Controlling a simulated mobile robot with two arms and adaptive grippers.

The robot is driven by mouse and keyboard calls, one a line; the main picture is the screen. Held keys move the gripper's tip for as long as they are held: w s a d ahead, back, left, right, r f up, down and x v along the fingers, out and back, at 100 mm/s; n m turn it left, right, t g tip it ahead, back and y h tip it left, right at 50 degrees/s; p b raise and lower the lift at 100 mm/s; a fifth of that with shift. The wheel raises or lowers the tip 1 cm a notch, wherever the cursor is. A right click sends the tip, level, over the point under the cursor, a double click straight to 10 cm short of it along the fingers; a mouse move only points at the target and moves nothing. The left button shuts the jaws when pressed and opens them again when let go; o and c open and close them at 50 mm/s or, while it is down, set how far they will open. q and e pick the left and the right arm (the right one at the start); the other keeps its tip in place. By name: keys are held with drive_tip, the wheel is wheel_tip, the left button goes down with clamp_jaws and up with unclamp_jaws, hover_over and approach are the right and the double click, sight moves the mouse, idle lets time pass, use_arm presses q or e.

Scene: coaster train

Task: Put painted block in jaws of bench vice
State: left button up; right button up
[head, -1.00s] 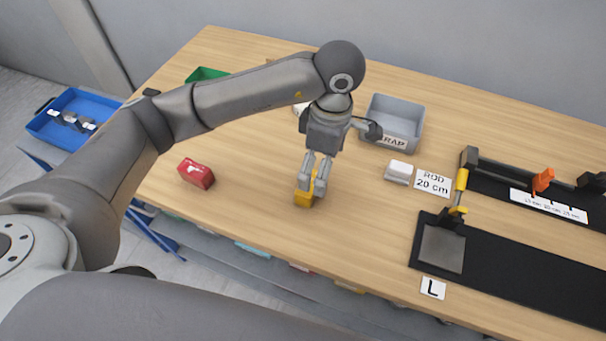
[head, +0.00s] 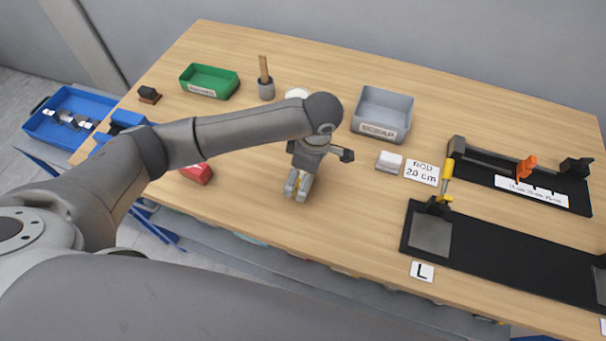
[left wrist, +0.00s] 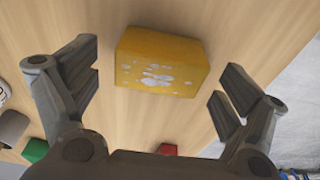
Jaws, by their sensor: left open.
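A yellow block (left wrist: 160,62) with white paint marks lies on the wooden table. In the left wrist view it sits between the two open fingers, with a gap on each side. In the head view my left gripper (head: 298,187) points down over it and hides nearly all of it. A red block (head: 196,173) with a white mark in the earlier view lies to the left, partly behind my arm. A blue object (head: 127,118), possibly the bench vice, shows at the table's left edge, mostly hidden by my arm; its jaws are not visible. My right gripper is not in view.
A white block (head: 389,161) and a rod card (head: 422,172) lie right of my gripper. Black fixtures (head: 500,262) fill the right side.

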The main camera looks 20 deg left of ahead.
use_arm(q)
drive_tip(key=shift+a+f, duration=0.1)
drive_tip(key=shift+f, duration=0.35)
drive_tip(key=shift+c, duration=0.3)
drive_tip(key=c, duration=1.4)
drive_tip(key=shift+r, duration=0.1)
drive_tip(key=shift+c, duration=0.2)
